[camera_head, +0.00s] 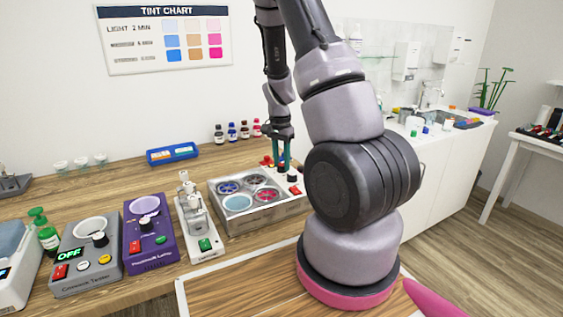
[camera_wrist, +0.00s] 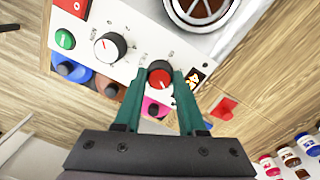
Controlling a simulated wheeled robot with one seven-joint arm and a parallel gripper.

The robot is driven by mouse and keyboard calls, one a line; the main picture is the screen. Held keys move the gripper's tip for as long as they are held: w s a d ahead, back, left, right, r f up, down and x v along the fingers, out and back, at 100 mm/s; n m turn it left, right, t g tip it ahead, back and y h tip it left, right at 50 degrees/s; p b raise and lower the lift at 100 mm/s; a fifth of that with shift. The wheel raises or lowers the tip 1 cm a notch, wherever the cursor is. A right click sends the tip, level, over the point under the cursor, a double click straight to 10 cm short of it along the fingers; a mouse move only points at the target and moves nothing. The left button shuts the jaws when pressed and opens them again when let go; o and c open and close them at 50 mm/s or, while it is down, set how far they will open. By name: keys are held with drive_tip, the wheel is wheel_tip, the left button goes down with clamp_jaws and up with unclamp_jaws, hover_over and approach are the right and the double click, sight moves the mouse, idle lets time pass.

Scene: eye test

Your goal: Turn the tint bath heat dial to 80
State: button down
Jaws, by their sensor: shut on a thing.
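The tint bath (camera_head: 262,217) is a silver box with several round wells, on the wooden counter. Its white control panel (camera_wrist: 130,22) shows in the wrist view. My gripper (camera_head: 281,166) reaches down at the panel's far end. In the wrist view its teal fingers (camera_wrist: 160,80) are shut on a black dial with a red cap (camera_wrist: 159,76), one finger on each side. A white mark shows on the red cap. A second black dial with a white cap (camera_wrist: 108,48) stands beside it, apart from the fingers. The scale marks are too small to read; the fingers hide part of them.
A green button (camera_wrist: 65,39) and a red switch (camera_wrist: 73,6) are on the same panel. A purple lamp unit (camera_head: 150,235) and a grey tester (camera_head: 86,258) stand to the left. Small bottles (camera_head: 232,132) and a blue tray (camera_head: 172,154) are behind.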

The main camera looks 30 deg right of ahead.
drive_tip(key=shift+c, duration=2.4)
unclamp_jaws()
wheel_tip(320, 180, up, 11)
drive_tip(key=shift+w, duration=0.15)
wheel_tip(320, 180, up, 15)
drive_tip(key=n+t+y, duration=0.2)
drive_tip(key=n+t, duration=0.2)
hover_over(280, 164)
drive_tip(key=s+a, duration=0.7)
drive_tip(key=s, duration=0.1)
drive_tip(key=s+a+r+n+t, duration=0.1)
drive_tip(key=s+a+r+n, duration=0.1)
drive_tip(key=s, duration=0.4)
drive_tip(key=s+a+r+n+t, duration=0.2)
drive_tip(key=s+a+r, duration=0.1)
drive_tip(key=s+r, duration=0.2)
drive_tip(key=shift+s+a+r+t, duration=0.25)
drive_tip(key=shift+s+r+t, duration=0.05)
drive_tip(key=shift+s, duration=0.2)
